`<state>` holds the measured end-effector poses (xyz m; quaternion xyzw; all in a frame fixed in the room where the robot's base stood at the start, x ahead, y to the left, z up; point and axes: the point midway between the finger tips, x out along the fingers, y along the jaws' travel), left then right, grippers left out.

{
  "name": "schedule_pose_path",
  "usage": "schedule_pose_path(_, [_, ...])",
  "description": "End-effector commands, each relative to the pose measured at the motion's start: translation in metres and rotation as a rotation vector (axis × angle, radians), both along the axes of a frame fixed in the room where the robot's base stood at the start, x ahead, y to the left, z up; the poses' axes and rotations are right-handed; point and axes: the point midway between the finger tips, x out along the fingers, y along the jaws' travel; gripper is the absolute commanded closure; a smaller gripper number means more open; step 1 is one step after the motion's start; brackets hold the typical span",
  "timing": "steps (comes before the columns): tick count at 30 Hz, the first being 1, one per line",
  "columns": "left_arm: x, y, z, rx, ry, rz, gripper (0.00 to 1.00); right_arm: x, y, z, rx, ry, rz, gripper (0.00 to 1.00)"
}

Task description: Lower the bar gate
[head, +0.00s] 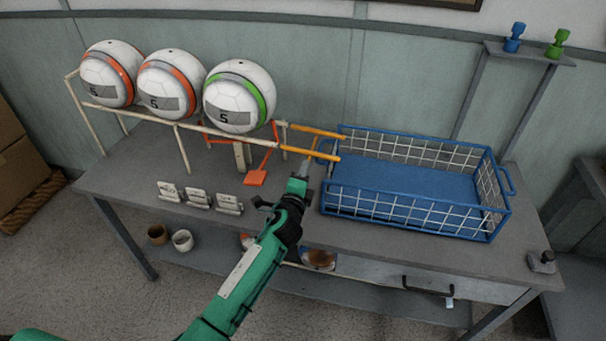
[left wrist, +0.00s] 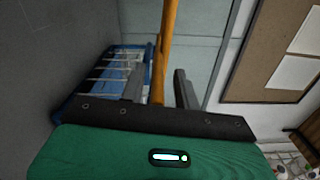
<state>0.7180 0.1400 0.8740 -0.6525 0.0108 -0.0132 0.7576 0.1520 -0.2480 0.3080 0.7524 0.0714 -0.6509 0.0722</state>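Two orange bars run from the ball rack towards the blue basket: a far bar (head: 318,131) and a near bar (head: 311,153). I cannot tell for certain which part is the bar gate. My left gripper (head: 308,166) is at the near bar, by the basket's left end. In the left wrist view, an orange bar (left wrist: 167,45) shows between my two spread fingers (left wrist: 160,88), with gaps beside it. Whether a finger touches it is unclear. My right gripper is out of view.
Three balls (head: 239,96) sit on the cream rack (head: 180,135) at left. A red-orange paddle (head: 256,177) hangs below. The blue wire basket (head: 400,185) stands on the grey table (head: 390,241). Small signs (head: 198,198) stand at the front left.

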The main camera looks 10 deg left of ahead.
Motion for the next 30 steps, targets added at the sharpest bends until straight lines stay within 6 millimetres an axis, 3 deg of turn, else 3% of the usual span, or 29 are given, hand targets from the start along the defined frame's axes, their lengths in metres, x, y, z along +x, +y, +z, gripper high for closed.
schedule_pose_path(8, [0.000,0.000,0.000,-0.001,0.001,0.000,0.66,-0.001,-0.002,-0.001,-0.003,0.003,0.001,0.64])
schedule_pose_path(13, [-0.010,0.001,-0.002,-0.001,0.002,0.000,0.66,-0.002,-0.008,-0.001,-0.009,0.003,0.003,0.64])
schedule_pose_path(30, [-0.116,0.004,-0.002,0.000,0.002,-0.001,0.66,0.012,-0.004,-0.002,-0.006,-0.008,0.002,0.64])
